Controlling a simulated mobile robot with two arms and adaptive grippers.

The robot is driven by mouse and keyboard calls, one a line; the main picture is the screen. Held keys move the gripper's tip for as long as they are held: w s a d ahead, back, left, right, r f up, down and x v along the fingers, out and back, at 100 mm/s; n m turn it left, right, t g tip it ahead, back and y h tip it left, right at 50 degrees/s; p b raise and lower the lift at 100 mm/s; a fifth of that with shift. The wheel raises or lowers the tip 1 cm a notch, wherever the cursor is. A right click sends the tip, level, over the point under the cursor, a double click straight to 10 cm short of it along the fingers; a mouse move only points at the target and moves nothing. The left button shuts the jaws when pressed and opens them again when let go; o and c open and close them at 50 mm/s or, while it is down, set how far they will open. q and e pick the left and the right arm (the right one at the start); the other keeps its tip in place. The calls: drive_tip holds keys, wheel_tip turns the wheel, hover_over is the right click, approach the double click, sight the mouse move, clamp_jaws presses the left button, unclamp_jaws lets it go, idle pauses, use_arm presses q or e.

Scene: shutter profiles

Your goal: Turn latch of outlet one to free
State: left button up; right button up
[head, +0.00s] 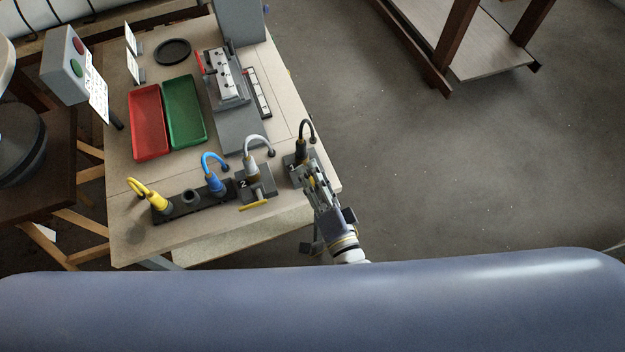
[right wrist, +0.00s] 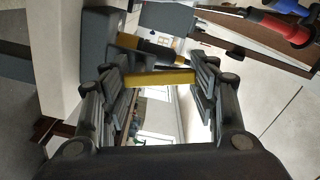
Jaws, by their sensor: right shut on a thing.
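My right gripper (head: 308,178) is at outlet one (head: 291,159), the grey block near the table's right front corner. A black plug (head: 302,146) with a black cable stands in that outlet. In the right wrist view, the yellow latch bar (right wrist: 160,79) lies crosswise between the fingers, touching both, and the gripper is shut on it. In the head view the gripper hides most of this latch, so its angle is unclear there. Outlet two (head: 243,184) is to the left, with a grey-white plug (head: 252,164) and its own yellow latch (head: 255,206). My left gripper is not in view.
Left of outlet two, a dark socket strip (head: 176,212) holds a blue plug (head: 214,181) and a yellow plug (head: 159,201). Red (head: 149,137) and green (head: 184,112) trays lie behind on the table. The floor right of the table is clear.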

drive_tip(key=shift+w+d+m+b, duration=0.1)
drive_tip(key=shift+d+m+b, duration=0.2)
drive_tip(key=shift+m, duration=0.65)
drive_tip(key=shift+w+d+m+b, duration=0.1)
drive_tip(key=shift+m+b, duration=0.3)
drive_tip(key=shift+m, duration=0.55)
drive_tip(key=o, duration=1.1)
drive_tip(key=shift+s, duration=0.2)
drive_tip(key=v, duration=1.1)
drive_tip(key=shift+s+d, duration=0.15)
drive_tip(key=shift+s, duration=0.15)
